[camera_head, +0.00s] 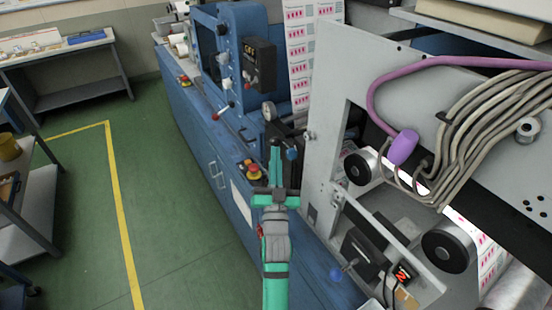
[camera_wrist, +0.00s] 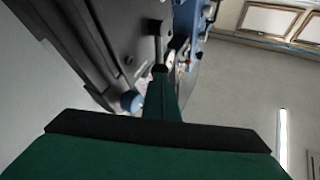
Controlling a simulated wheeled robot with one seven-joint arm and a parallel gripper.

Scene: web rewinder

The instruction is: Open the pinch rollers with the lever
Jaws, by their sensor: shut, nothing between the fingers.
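My gripper (camera_head: 275,150) is shut and empty, reaching up beside the machine's front in the head view. In the wrist view its closed fingers (camera_wrist: 161,72) point away from the camera. A small blue ball knob (camera_head: 292,154) sits just right of the fingertips in the head view; I cannot tell whether they touch. A blue knob (camera_wrist: 131,101) also shows left of the fingers in the wrist view. Another blue ball knob (camera_head: 335,272) is on a short rod lower on the grey side plate. Which knob belongs to the pinch-roller lever is not clear. The pinch rollers are not clearly visible.
A grey side plate (camera_head: 325,130) stands right of the gripper. Purple hose (camera_head: 375,90) and cables hang farther right. Green floor (camera_head: 165,215) is free at left.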

